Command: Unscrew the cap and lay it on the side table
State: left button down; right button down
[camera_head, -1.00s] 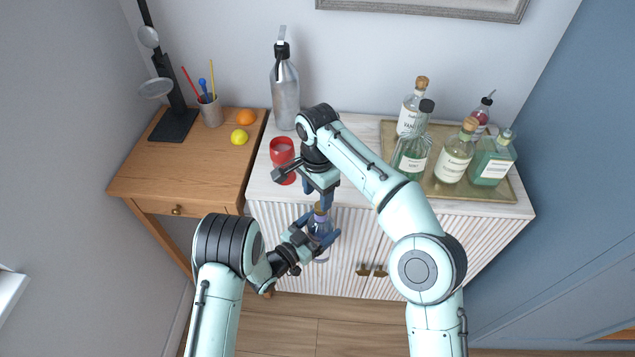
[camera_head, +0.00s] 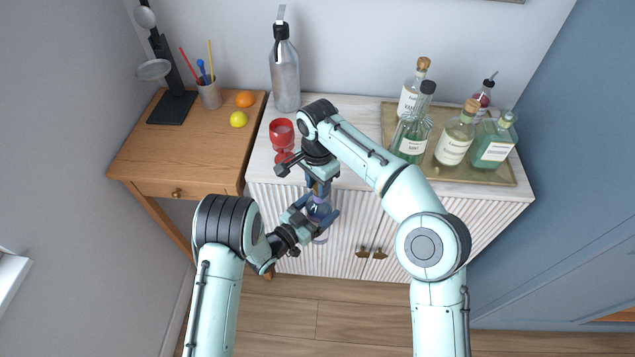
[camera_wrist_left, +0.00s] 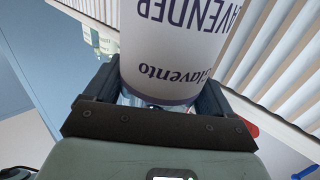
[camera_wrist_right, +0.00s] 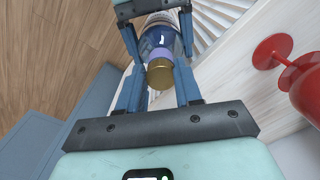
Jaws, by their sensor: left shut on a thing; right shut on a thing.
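The lavender bottle (camera_head: 318,209) is held upright in front of the white cabinet. My left gripper (camera_head: 322,213) is shut around its body; the label reading "LAVENDER" (camera_wrist_left: 180,45) fills the left wrist view. My right gripper (camera_head: 320,188) is above it, shut on the gold cap (camera_wrist_right: 160,73), which sits on the bottle's purple neck in the right wrist view. In the head view the cap is hidden by the right gripper's fingers. The wooden side table (camera_head: 165,150) stands to the left of the cabinet, with its front part bare.
On the side table are an orange (camera_head: 245,98), a lemon (camera_head: 238,119), a pen cup (camera_head: 210,95) and a black stand (camera_head: 172,108). A red goblet (camera_head: 281,133) stands close to my right gripper. A metal flask (camera_head: 285,80) and a tray (camera_head: 480,180) of bottles stand on the cabinet.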

pick_arm(q)
jog(key=shift+s+d+r, duration=0.15)
jog(key=shift+d, duration=0.25)
pick_arm(e)
jog(key=n, duration=0.5)
jog(key=shift+r+n, duration=0.15)
jog(key=shift+n, duration=0.25)
jog(key=n, duration=0.4)
jog(key=shift+d, duration=0.15)
pick_arm(q)
jog(key=shift+d, duration=0.1)
pick_arm(e)
jog(key=n, duration=0.4)
jog(key=shift+n, duration=0.3)
jog(key=n, duration=0.4)
jog(key=shift+d, duration=0.1)
jog(key=n, duration=0.4)
jog(key=shift+w, duration=0.1)
jog(key=n, duration=0.5)
jog(key=shift+w, duration=0.1)
jog(key=n, duration=0.4)
jog(key=shift+w, duration=0.1)
jog(key=n, duration=0.4)
